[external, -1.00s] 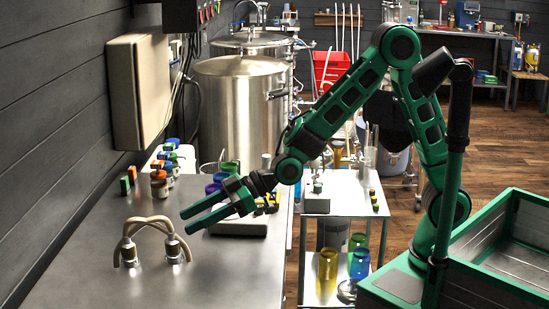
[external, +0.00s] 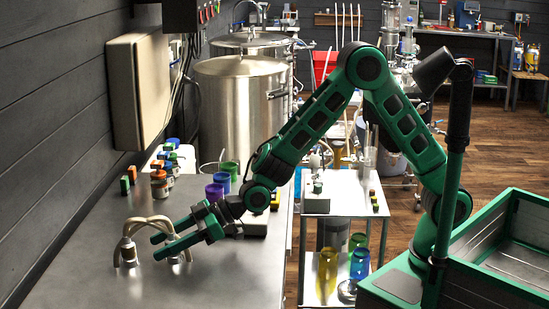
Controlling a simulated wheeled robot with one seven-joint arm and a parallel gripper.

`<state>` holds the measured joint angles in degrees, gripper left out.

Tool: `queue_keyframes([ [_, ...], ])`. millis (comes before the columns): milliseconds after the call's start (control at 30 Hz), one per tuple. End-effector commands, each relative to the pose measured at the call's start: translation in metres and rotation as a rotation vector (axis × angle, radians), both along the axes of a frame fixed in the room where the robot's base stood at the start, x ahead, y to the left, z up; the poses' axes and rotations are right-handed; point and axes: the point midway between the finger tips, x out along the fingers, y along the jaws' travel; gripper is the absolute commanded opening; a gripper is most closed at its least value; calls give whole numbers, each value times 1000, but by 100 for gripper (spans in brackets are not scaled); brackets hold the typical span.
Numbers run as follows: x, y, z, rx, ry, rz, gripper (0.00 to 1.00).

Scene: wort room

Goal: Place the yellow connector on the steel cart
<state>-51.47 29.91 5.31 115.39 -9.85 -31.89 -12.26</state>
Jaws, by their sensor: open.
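My gripper (external: 157,247) is open and empty, its green fingers pointing left over the steel bench, in front of the right coupling of a beige looped hose (external: 147,221). Whether it touches the hose cannot be told.
Purple, blue and green cups (external: 222,178) stand behind my wrist. Small bottles and coloured blocks (external: 160,178) line the bench's back left. A wall box (external: 139,92) hangs above. Yellow, blue and green jars stand on the cart's lower shelf. The bench front is clear.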

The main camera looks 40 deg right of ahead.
Motion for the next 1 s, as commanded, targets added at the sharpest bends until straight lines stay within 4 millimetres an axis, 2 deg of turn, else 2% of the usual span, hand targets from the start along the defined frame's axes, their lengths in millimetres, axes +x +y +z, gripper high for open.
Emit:
queue_keyframes([
  [133, 6, 12, -5, 1, -1, -1, 50],
  [400, 7, 14, -7, 1, -1, -1, 50],
  [467, 8, 14, -6, 1, -1, -1, 38],
  [600, 7, 14, -6, 1, -1, -1, 4],
  [700, 8, 14, -6, 1, -1, -1, 0],
  [1000, 8, 14, -1, 3, -2, -1, 0],
])
